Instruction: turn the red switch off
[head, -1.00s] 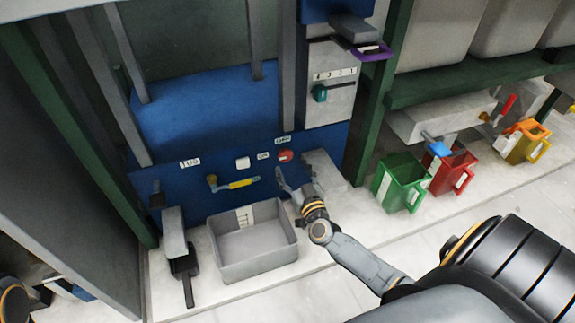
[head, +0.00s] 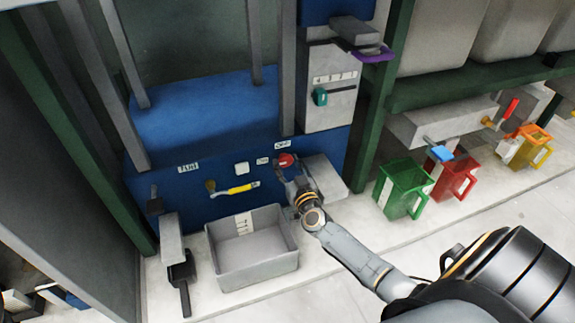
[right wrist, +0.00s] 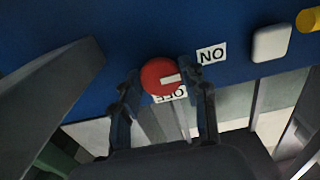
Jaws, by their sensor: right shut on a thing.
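The red switch (head: 286,160) is a round knob on the blue machine panel (head: 215,200). It also shows in the right wrist view (right wrist: 155,74), with a white mark on its face pointing right, roughly toward the ON label (right wrist: 211,54). The OFF label (right wrist: 172,95) is just below it there, partly covered. In the head view, ON is left of the knob and OFF above it. My right gripper (head: 287,170) is at the switch; in the right wrist view its fingers (right wrist: 160,78) are on both sides of it, shut on it. My left gripper is out of view.
A grey bin (head: 250,262) stands below the panel. A yellow-handled lever (head: 238,189) and a white button (head: 242,168) are left of the switch. A grey block (head: 325,178) sits right of my gripper. Green (head: 402,190) and red (head: 455,180) jugs stand farther right.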

